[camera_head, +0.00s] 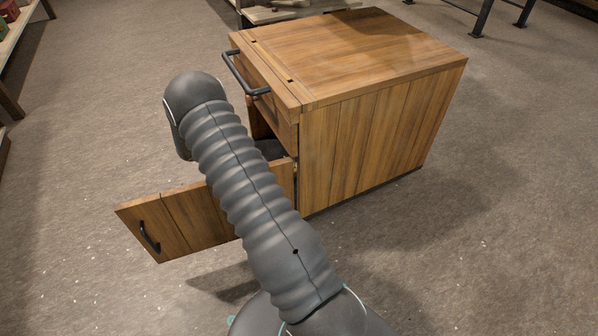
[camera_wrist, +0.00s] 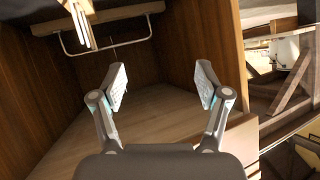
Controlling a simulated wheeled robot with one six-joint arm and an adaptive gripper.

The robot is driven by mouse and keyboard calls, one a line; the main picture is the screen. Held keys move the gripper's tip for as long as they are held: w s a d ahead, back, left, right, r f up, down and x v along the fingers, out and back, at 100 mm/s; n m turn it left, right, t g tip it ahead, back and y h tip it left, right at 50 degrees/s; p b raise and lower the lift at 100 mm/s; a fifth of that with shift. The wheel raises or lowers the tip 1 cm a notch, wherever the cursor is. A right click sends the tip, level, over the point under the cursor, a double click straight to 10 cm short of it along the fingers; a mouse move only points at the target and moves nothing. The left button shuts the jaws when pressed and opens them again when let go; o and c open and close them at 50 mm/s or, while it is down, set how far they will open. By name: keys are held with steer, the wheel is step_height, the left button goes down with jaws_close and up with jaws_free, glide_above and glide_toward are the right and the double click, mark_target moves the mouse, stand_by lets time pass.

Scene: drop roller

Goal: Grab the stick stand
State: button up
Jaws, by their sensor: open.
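My gripper (camera_wrist: 162,82) is open and empty in the wrist view, its two fingers spread apart in front of the inside of a wooden cabinet. At the top left of the wrist view is a wooden bar (camera_wrist: 128,12) with a thin, pale wire frame (camera_wrist: 112,45) below it. A bright, narrow upright piece (camera_wrist: 82,24) overlaps them. I cannot tell which of these, if any, belongs to the stick stand. They are beyond the fingertips and apart from them. In the head view my arm hides my gripper, and no stick stand can be made out.
The wooden cabinet (camera_head: 365,135) stands on a brown floor, its front drawer with a dark handle (camera_head: 240,78) slightly out. Its lower door (camera_head: 180,222) is swung open to the left. The cabinet top is clear. Shelving with clutter (camera_wrist: 280,60) shows at the right of the wrist view.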

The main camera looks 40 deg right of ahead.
steer(key=s+d+f+m+g+h, duration=0.1)
steer(key=s+d+f+m+g, duration=0.1)
steer(key=s+f+g, duration=0.5)
steer(key=t+b, duration=0.1)
steer(key=t, duration=0.1)
glide_toward(295, 166)
steer(key=d+f, duration=0.1)
steer(key=d, duration=0.1)
steer(key=d+f, duration=0.2)
steer(key=shift+d, duration=0.1)
steer(key=shift+s+r+b+x, duration=0.1)
steer(key=shift+b+x, duration=0.05)
steer(key=shift+x, duration=0.75)
steer(key=shift+s+r+b+x, duration=0.1)
steer(key=shift+x, duration=0.8)
steer(key=shift+s+r+b+x, duration=0.1)
steer(key=shift+s+b+x, duration=0.05)
steer(key=shift+x, duration=0.8)
jaws_close()
steer(key=shift+r, duration=0.1)
